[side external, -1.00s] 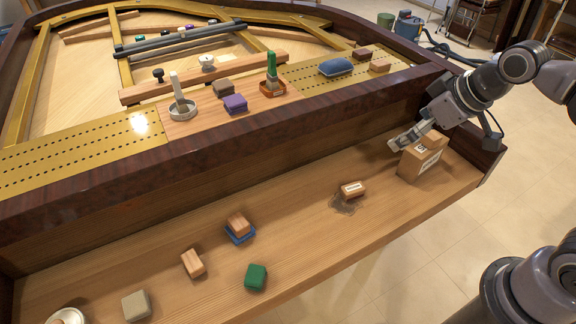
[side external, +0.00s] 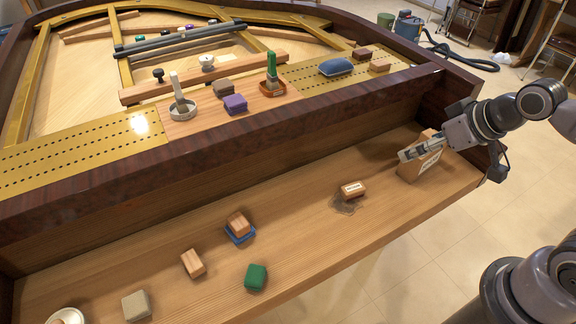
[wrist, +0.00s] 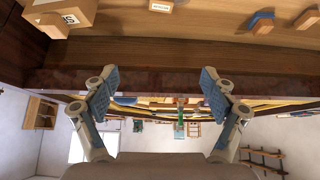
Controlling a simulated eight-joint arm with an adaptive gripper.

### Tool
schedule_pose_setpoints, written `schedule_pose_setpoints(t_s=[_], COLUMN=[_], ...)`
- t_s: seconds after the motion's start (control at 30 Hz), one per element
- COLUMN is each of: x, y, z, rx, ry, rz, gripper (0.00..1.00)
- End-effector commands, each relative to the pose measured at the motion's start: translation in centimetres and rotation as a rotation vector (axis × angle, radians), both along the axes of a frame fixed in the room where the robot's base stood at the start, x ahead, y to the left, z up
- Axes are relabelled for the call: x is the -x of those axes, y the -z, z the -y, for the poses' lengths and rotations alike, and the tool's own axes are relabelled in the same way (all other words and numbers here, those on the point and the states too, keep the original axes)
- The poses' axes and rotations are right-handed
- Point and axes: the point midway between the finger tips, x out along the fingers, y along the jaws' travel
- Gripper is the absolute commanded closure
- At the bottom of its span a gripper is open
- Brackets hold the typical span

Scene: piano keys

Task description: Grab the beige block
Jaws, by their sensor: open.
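The beige block (side external: 136,305) lies on the wooden shelf at the lower left of the side external view, close to a round white dish. My gripper (side external: 404,155) is at the right end of the shelf, in front of the cardboard box and far from the beige block. In the wrist view my gripper (wrist: 162,92) shows two fingers spread apart with nothing between them. I cannot make out the beige block in the wrist view.
The cardboard box (side external: 424,166) stands at the shelf's right end. A labelled block (side external: 352,188), a wooden block (side external: 238,222) on a blue one, another wooden block (side external: 193,263) and a green block (side external: 255,277) lie between. The dark piano rim (side external: 250,135) rises behind the shelf.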

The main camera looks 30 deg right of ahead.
Motion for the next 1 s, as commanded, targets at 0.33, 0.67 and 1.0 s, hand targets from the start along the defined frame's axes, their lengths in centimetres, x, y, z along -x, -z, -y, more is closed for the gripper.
schedule_pose_setpoints(t_s=[0.33, 0.67, 1.0], x=[-6.7, -13.1, -17.3], y=[-2.5, -1.5, 3.4], z=[-6.6, -15.6, -26.8], rx=[0.054, 0.106, 0.150], ry=[-0.321, -0.678, -1.060], rz=[-0.074, -0.132, -0.166], gripper=[0.15, 0.15, 0.15])
